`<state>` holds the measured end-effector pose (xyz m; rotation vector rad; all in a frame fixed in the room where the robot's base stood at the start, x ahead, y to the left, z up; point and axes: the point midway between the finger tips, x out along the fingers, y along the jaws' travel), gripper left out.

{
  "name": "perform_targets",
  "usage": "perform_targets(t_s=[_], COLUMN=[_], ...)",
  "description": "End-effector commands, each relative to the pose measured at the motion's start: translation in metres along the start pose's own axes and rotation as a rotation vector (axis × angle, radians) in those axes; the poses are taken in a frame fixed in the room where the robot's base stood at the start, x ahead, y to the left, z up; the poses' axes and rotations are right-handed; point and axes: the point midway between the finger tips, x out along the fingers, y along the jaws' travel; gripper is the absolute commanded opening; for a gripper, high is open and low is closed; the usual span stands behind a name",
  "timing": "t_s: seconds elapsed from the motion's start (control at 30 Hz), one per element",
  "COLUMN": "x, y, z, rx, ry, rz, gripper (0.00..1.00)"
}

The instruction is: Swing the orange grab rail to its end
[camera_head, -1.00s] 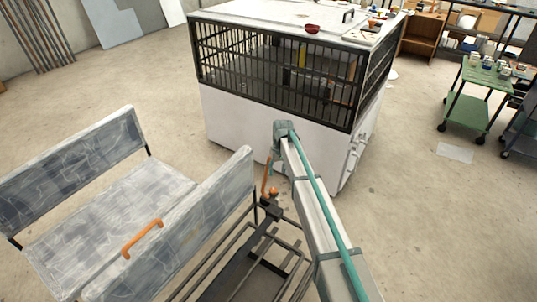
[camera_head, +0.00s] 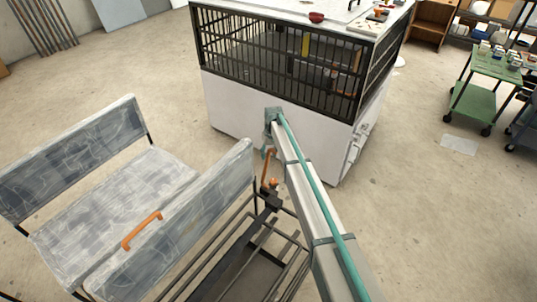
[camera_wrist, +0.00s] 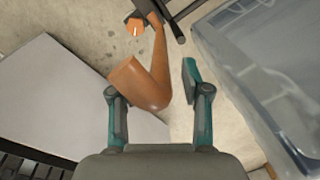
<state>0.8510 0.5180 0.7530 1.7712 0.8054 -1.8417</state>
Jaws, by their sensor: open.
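My gripper (camera_wrist: 152,82) is open, with a gap at the right finger; contact on the left cannot be told. In the head view my gripper (camera_head: 268,150) is small, right by the rail's upper end. A second orange handle (camera_head: 142,230) sits on the bench's front panel.
A white cabinet with a barred upper part (camera_head: 275,60) stands close behind my gripper. Dark metal bars (camera_head: 250,255) run under and right of the bench. A green cart (camera_head: 485,85) stands at far right. The floor between is open.

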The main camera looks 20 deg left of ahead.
Motion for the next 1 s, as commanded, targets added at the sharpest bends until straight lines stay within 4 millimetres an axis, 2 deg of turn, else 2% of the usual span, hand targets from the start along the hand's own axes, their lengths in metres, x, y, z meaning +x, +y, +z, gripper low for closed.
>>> perform_targets(t_s=[0.2,0.47,0.5,0.77,0.8,1.0], x=[0.015,0.017,0.017,0.017,0.017,0.017], y=[0.0,0.0,0.0,0.0,0.0,0.0], z=[0.0,0.0,0.0,0.0,0.0,0.0], rx=[0.0,0.0,0.0,0.0,0.0,0.0], ry=[0.001,0.001,0.001,0.001,0.001,0.0], rz=[0.0,0.0,0.0,0.0,0.0,0.0], gripper=[0.47,0.47,0.46,0.02,0.0,0.0])
